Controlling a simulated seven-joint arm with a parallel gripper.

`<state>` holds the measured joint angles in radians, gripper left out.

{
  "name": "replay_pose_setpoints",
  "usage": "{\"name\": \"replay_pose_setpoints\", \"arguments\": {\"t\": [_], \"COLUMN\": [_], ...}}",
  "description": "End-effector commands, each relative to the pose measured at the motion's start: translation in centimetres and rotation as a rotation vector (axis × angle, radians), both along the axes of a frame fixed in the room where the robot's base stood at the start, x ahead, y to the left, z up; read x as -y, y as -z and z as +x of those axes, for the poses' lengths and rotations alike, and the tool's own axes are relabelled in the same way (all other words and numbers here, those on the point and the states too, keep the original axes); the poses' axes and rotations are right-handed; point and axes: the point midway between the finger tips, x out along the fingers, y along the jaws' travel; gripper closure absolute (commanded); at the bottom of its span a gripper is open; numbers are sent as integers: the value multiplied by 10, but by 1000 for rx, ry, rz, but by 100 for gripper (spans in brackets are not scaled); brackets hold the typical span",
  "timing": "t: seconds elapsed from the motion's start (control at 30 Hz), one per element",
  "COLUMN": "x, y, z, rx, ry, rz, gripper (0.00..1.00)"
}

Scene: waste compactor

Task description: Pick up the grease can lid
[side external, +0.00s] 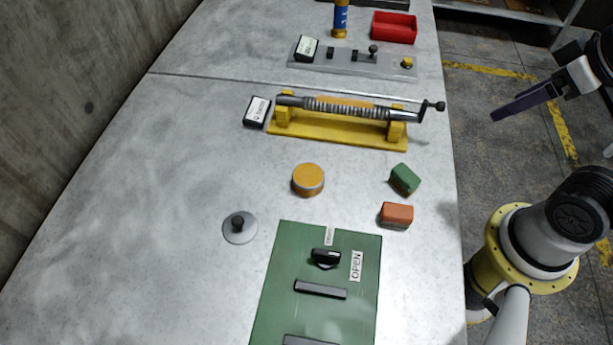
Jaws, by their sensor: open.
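The lid, a flat grey disc with a dark knob (240,228), lies on the grey worktop to the left of the green panel. My gripper (528,98) is at the upper right, beyond the worktop's right edge and far from the lid. It is open, with a long dark purple finger pointing left. Nothing shows between the jaws, and part of the gripper is cut off by the frame.
A green panel marked OPEN (275,270) has a knob and dark handles. A green block (404,179) and an orange block (396,215) lie near the right edge. A yellow stand (350,132) holds a threaded rod. A red bin (394,28) is behind. The worktop left of the lid is clear.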

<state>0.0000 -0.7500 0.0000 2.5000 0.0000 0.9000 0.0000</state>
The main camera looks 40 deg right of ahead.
Motion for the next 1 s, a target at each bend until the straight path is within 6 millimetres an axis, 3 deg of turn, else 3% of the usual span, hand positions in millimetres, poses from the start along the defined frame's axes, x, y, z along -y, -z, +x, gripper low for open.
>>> {"name": "replay_pose_setpoints", "arguments": {"t": [0.03, 0.1, 0.13, 0.47, 0.57, 0.77, 0.87, 1.0], "x": [0, 0, 0, 0, -2, -20, -41, -86], "y": [0, 0, 0, 1, -19, -68, -86, -98], "z": [0, 0, 0, -1, 7, 56, 89, 138], "rx": [0, 0, 0, -6, 24, 36, 25, -1], "ry": [0, 0, 0, -45, -130, -369, -519, -743], "rz": [0, 0, 0, -23, -63, -137, -166, -201], "gripper": [14, 2, 0, 0, 0, 0, 0, 0]}}
